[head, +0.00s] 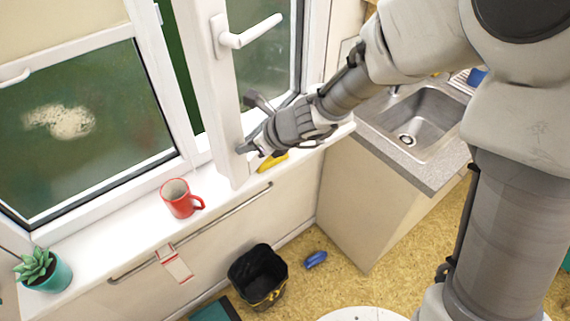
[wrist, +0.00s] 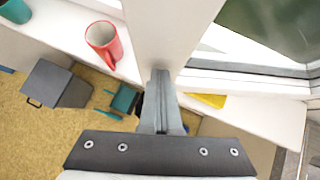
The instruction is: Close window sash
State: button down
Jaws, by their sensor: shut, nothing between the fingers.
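The white window sash (head: 212,85) stands swung inward over the sill, with its white handle (head: 250,32) near the top. A strip of dark green shows between it and the fixed pane at left. My gripper (head: 243,147) is shut and empty, with its fingertips at the lower part of the sash's free edge. In the wrist view the shut fingers (wrist: 160,78) meet the lower end of the white sash post (wrist: 172,30); whether they touch it I cannot tell.
A red mug (head: 178,199) and a potted succulent (head: 48,273) stand on the white sill (head: 110,235), left of the sash. A yellow object (head: 272,162) lies by my gripper. A sink counter (head: 425,165) is at right. A black bin (head: 257,272) and a blue object (head: 316,260) are on the floor.

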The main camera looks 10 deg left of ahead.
jog(key=w+a+m+t, duration=0.1)
jog(key=w+a+m, duration=0.1)
jog(key=a, duration=0.4)
jog(key=w+a+m+t+h, duration=0.1)
jog(key=w+a+m+t, duration=0.1)
jog(key=w+a, duration=0.2)
jog(key=a, duration=0.3)
jog(key=shift+w+r+h, duration=0.2)
jog(key=shift+w+h, duration=0.1)
jog(key=shift+w, duration=0.1)
jog(key=shift+a+r, duration=0.1)
jog(key=shift+a, duration=0.05)
